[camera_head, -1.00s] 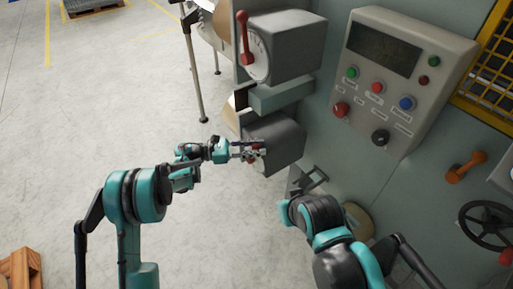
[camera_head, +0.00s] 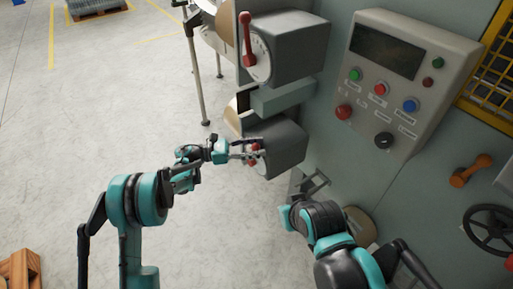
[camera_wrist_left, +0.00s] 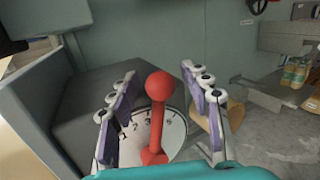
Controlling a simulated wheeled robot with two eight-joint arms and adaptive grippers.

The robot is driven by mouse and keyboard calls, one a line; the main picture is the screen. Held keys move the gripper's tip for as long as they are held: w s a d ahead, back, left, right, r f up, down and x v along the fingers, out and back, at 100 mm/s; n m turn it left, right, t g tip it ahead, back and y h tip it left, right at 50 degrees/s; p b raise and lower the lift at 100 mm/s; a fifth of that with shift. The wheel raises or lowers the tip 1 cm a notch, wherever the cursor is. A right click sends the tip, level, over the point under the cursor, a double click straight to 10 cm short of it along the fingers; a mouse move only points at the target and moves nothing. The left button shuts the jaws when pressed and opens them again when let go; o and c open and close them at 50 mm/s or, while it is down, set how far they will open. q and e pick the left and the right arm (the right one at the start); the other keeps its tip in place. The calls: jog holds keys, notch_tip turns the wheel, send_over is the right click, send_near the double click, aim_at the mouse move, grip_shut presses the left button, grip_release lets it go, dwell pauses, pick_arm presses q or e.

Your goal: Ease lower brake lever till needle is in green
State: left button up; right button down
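The lower brake lever (camera_wrist_left: 157,118) is red with a ball knob and stands in front of a white numbered dial (camera_wrist_left: 176,131) in the left wrist view. I cannot make out a needle or green zone there. In the head view, the lower lever (camera_head: 255,147) is small and partly hidden by my left gripper (camera_head: 246,150). My left gripper also shows in the wrist view (camera_wrist_left: 165,100): its two fingers are open, one on each side of the lever, with gaps visible. My right gripper (camera_head: 313,185) is near the machine front, dark and small; its opening is unclear.
Above is a grey box with an upper red lever (camera_head: 247,40) and dial. A control panel (camera_head: 410,70) with coloured buttons is to the right, with an orange handle (camera_head: 472,170) and black handwheel (camera_head: 490,229) below it. The floor at left is largely clear.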

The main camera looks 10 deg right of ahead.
pick_arm(q)
jog(key=w+a, duration=0.1)
jog(key=a, duration=1.1)
jog(key=shift+w+f, duration=0.3)
jog(key=shift+f, duration=0.05)
dwell(1.1)
